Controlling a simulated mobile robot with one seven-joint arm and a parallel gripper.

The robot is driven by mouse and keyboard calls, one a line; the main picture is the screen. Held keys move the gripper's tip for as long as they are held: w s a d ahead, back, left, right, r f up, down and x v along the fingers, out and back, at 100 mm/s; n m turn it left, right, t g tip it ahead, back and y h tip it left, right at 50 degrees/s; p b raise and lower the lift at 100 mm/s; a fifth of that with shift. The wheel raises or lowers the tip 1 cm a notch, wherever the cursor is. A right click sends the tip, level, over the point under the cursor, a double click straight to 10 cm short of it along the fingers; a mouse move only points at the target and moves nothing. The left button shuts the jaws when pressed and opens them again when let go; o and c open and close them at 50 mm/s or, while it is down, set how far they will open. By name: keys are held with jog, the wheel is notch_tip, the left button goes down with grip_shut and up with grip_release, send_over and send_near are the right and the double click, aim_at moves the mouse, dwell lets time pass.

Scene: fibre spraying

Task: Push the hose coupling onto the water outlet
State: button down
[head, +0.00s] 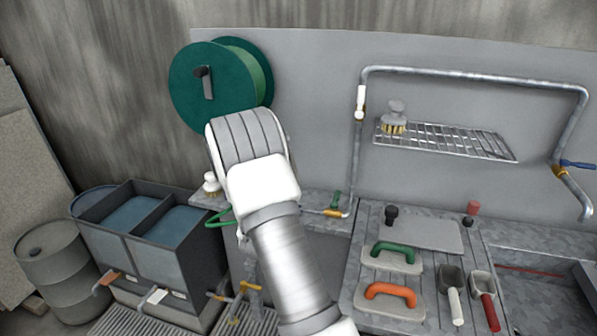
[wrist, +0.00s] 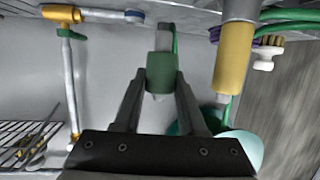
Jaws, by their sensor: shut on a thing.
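In the wrist view my gripper (wrist: 158,88) is shut on a dark green hose coupling (wrist: 160,72), one finger on each side. A grey piece and green hose (wrist: 175,42) show beyond it. What looks like the water outlet is the blue-grey ringed pipe end (wrist: 134,16), on the pipe from the brass valve (wrist: 60,13). In the picture the coupling is apart from it; depth is hard to judge. In the head view the brass valve (head: 335,212) with its green handle shows right of my arm. My arm hides my gripper and the coupling there.
A yellow cylinder with a grey top (wrist: 232,62) is close to the right of my gripper. A brush (wrist: 264,52) is beyond it. The green hose reel (head: 195,88), wire shelf (head: 450,140) and a bench of hand tools (head: 432,262) surround my arm.

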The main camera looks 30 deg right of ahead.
jog(key=w+d+r+m+g+h+p, duration=0.1)
jog(key=w+d+r+m+g+h, duration=0.1)
jog(key=d, duration=0.3)
jog(key=w+d+r+m+g+h+p, duration=0.1)
jog(key=w+d+r+m+g, duration=0.1)
jog(key=d, duration=0.4)
jog(key=shift+w+d+r+m+g+h, duration=0.15)
jog(key=shift+w+d+m+g+h, duration=0.2)
jog(key=shift+w, duration=0.55)
jog(key=shift+a+r, duration=0.1)
jog(key=shift+a, duration=0.05)
jog(key=shift+f+b, duration=1.75)
jog(key=shift+f, duration=1.25)
jog(key=shift+f+b, duration=0.8)
jog(key=shift+f, duration=0.9)
jog(key=shift+c, duration=2)
grip_release()
